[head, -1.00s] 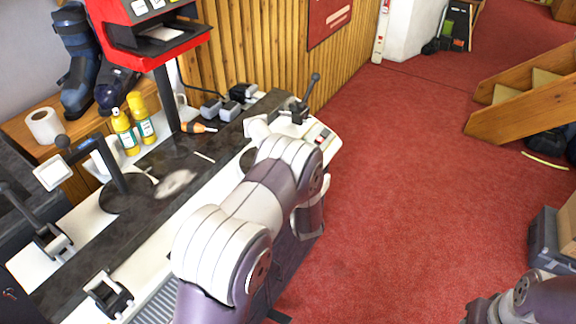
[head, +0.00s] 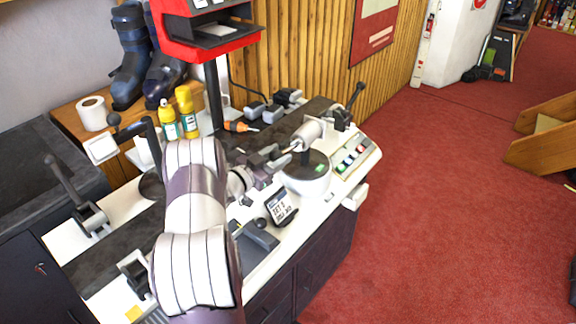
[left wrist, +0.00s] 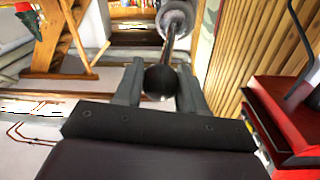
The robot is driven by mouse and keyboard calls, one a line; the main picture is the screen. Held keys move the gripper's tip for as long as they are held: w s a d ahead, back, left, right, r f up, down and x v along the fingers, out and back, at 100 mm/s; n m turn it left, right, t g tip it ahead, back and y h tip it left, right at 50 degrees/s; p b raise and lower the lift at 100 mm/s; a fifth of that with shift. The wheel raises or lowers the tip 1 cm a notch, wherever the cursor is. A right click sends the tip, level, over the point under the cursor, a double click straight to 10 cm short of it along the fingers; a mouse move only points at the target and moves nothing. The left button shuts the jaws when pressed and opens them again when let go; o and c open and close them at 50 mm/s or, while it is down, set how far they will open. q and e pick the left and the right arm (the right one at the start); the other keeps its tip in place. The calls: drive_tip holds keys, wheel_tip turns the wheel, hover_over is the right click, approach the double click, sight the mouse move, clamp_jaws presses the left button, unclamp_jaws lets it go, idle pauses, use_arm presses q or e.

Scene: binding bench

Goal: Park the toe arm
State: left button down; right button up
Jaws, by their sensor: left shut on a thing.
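The toe arm, as far as I can tell, is the post with a pale cylinder (head: 309,133) on a round white base (head: 308,181) at the bench's right part. A thin rod runs from the cylinder to a black ball knob (left wrist: 160,82). My left gripper (head: 284,153) reaches in from the left at the cylinder's near left side. In the left wrist view, the left gripper (left wrist: 160,88) has one finger on each side of the knob and is shut on it. The cylinder (left wrist: 175,18) shows beyond the knob. My right gripper is out of view.
A small display (head: 281,207) stands in front of the round base. A button panel (head: 355,158) and a black lever (head: 350,105) are to its right. Yellow bottles (head: 187,112) and a red machine (head: 210,30) are behind. The red floor (head: 450,200) at right is clear.

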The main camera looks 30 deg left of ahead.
use_arm(q)
drive_tip(key=shift+w+a+r+m+h+b, duration=0.1)
drive_tip(key=shift+a+r+m+h+b, duration=0.15)
drive_tip(key=shift+a+m+h, duration=0.3)
drive_tip(key=shift+a+r+m+h+b, duration=0.2)
drive_tip(key=shift+a+m+h, duration=0.15)
drive_tip(key=shift+a+h, duration=0.3)
drive_tip(key=c, duration=0.7)
unclamp_jaws()
drive_tip(key=shift+w, duration=0.1)
drive_tip(key=shift+f+g, duration=0.2)
drive_tip(key=shift+g, duration=0.1)
drive_tip(key=b+v, duration=0.1)
drive_tip(key=v, duration=1.1)
drive_tip(key=shift+s+a, duration=0.1)
drive_tip(key=shift+s, duration=0.25)
drive_tip(key=shift+f, duration=0.1)
